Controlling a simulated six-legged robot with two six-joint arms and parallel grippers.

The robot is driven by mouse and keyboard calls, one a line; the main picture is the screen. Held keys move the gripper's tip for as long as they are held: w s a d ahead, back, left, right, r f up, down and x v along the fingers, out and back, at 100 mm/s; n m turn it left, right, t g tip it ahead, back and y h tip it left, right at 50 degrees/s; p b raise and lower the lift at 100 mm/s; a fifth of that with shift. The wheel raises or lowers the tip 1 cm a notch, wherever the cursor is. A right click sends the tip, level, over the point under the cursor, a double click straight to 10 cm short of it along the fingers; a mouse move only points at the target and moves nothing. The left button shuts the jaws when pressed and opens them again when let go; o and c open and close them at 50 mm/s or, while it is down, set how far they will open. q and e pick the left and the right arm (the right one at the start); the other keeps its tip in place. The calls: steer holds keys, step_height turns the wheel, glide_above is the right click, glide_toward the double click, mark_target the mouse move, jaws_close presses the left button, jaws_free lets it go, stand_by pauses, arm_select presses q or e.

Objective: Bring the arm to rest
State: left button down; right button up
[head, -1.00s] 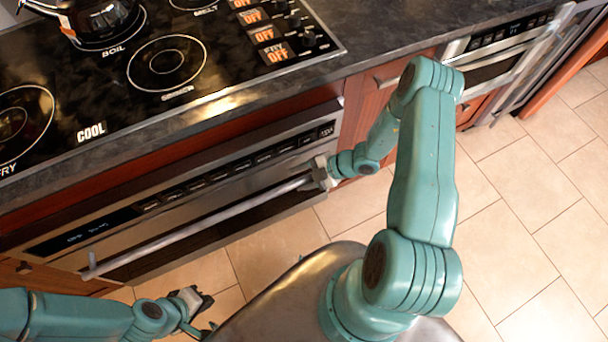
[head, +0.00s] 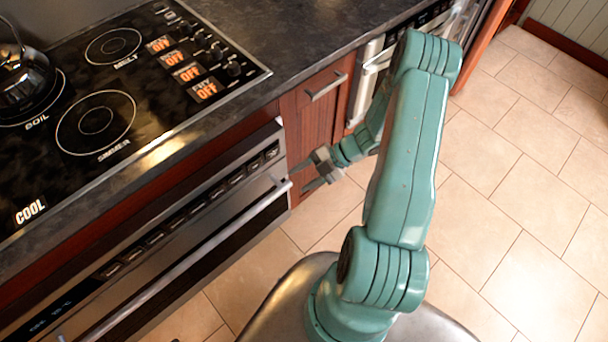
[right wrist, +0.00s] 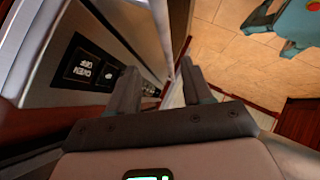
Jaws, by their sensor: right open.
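The microwave drawer (head: 150,255) is a stainless front under the counter with a long bar handle (head: 190,262). My right gripper (head: 300,177) is open and empty. It is just beyond the handle's right end, in front of the wooden cabinet. In the right wrist view its two dark fingers (right wrist: 160,88) stand apart; the steel front with its black button panel (right wrist: 88,68) is to their left, and the handle (right wrist: 162,30) runs away between and above them. My left gripper does not show in the head view. A teal part of my body shows at the wrist view's upper right.
The black cooktop (head: 110,100) holds a dark kettle (head: 22,78) at the left. The grey countertop (head: 290,40) edge runs above the drawer. A wooden cabinet (head: 315,120) is near the right gripper. The tiled floor (head: 510,180) at right is clear.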

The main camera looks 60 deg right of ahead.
stand_by(0.5)
steer(key=w+a+r+n+g+y, duration=0.1)
steer(key=a+n+g+y, duration=0.3)
steer(key=a, duration=0.6)
steer(key=w+a+n+g+h, duration=0.1)
steer(key=a+n+g, duration=0.2)
steer(key=a+n, duration=0.55)
steer(key=s+a+f+n+g+h, duration=0.25)
steer(key=s+a+n, duration=0.2)
steer(key=n, duration=0.85)
steer(key=s+a+f+n+g+h, duration=0.1)
steer(key=s+a+f+n+h, duration=0.3)
steer(key=n, duration=0.8)
steer(key=w+n+t, duration=0.1)
steer(key=n, duration=0.3)
steer(key=w+n+t, duration=0.1)
steer(key=n, duration=0.4)
steer(key=w+n+t, duration=0.1)
steer(key=n, duration=0.4)
steer(key=shift+w+d+n+t+h, duration=0.15)
steer(key=shift+d+n+t+h, duration=0.1)
steer(key=shift+d+t, duration=0.1)
